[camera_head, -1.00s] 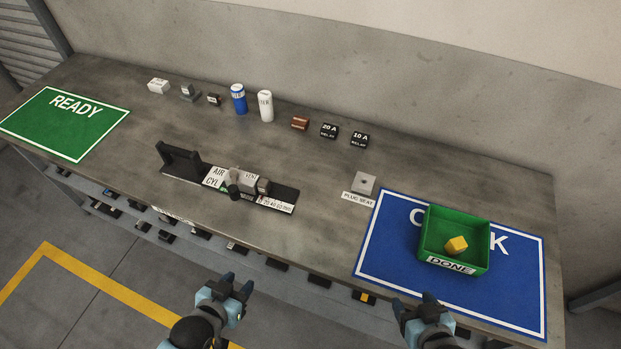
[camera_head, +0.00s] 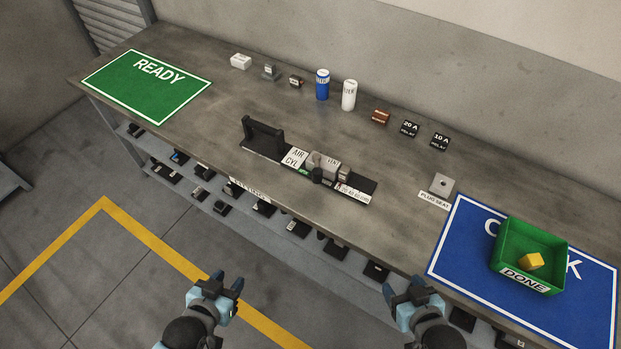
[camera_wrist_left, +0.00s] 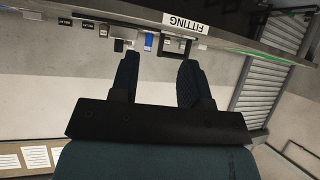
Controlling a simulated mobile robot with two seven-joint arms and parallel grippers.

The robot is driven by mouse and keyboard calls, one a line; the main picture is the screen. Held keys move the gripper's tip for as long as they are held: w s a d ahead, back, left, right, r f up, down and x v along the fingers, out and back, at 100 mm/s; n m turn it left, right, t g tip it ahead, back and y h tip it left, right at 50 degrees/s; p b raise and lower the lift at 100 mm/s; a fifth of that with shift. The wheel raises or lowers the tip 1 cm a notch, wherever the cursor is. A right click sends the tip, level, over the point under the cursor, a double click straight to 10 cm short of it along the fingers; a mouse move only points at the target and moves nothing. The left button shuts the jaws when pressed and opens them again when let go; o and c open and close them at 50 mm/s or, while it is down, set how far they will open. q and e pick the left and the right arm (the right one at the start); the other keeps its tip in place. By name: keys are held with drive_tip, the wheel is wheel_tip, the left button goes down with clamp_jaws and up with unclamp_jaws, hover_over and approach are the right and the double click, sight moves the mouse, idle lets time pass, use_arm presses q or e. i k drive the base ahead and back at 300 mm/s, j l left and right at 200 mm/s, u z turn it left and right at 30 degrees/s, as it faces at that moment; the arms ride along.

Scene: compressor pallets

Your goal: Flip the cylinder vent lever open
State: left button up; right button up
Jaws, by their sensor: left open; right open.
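The air cylinder unit (camera_head: 323,164) sits on a dark base plate (camera_head: 262,153) in the middle of the bench, with an "AIR CYL" label (camera_head: 295,158) beside it. A dark knob or lever (camera_head: 317,175) shows at its front; its exact position is too small to tell. My left gripper (camera_head: 226,287) is open and empty in front of the bench, below and left of the unit. In the left wrist view its two fingers (camera_wrist_left: 158,75) stand apart with nothing between them. My right gripper (camera_head: 413,286) is open and empty in front of the bench, right of the unit.
A green READY mat (camera_head: 146,107) lies at the left, a blue mat (camera_head: 470,240) at the right under a green DONE tray (camera_head: 500,267) holding a yellow block (camera_head: 530,262). Cans, relays and small parts line the back. A lower shelf (camera_head: 330,262) holds dark parts.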

sight(317, 173)
drive_tip(key=k+l+z, duration=0.15)
drive_tip(key=l+z, duration=0.25)
drive_tip(key=l, duration=0.2)
drive_tip(key=l+z, duration=0.4)
drive_tip(key=l, duration=0.2)
